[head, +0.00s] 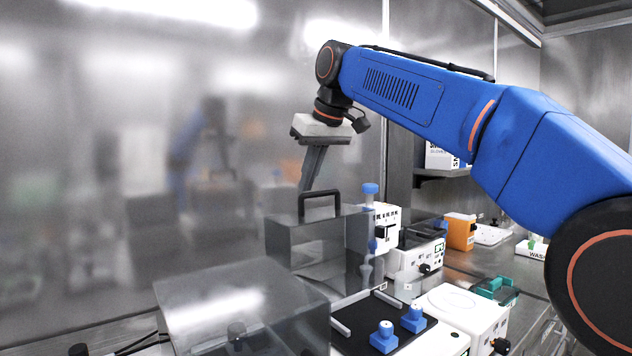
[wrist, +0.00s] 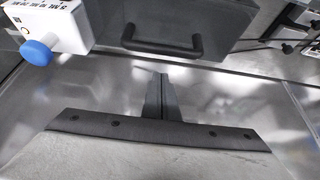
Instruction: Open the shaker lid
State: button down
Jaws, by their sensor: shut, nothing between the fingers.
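A dark see-through lid (head: 295,245) with a black bar handle (head: 320,194) on top stands below my gripper in the head view. The lid (wrist: 222,18) and its handle (wrist: 165,50) also show at the top of the wrist view. The lid looks closed; what is under it is hard to make out. My gripper (head: 304,188) points down, shut and empty, close to the handle's left end in the head view. In the wrist view the fingertips (wrist: 160,76) appear just below the handle, with a small gap between them.
A clear cover (head: 240,300) stands at the front left. Beside it is a black platform (head: 365,325) with blue-topped pieces (head: 384,337). A blue-capped column (head: 369,190) and a white device (head: 415,255) stand right of the lid. A metal wall (head: 100,150) lies behind.

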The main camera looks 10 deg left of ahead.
aim_at(317, 192)
jog(key=shift+s+d+f, duration=0.1)
jog(key=shift+s+d, duration=1)
jog(key=shift+d, duration=0.1)
jog(key=shift+s+d+r, duration=0.25)
jog(key=shift+s+d, duration=0.55)
jog(key=shift+d, duration=0.1)
jog(key=shift+s+d+r, duration=0.2)
jog(key=shift+s+d, duration=0.6)
jog(key=shift+d, duration=0.05)
jog(key=v, duration=1.7)
jog(key=shift+r, duration=0.15)
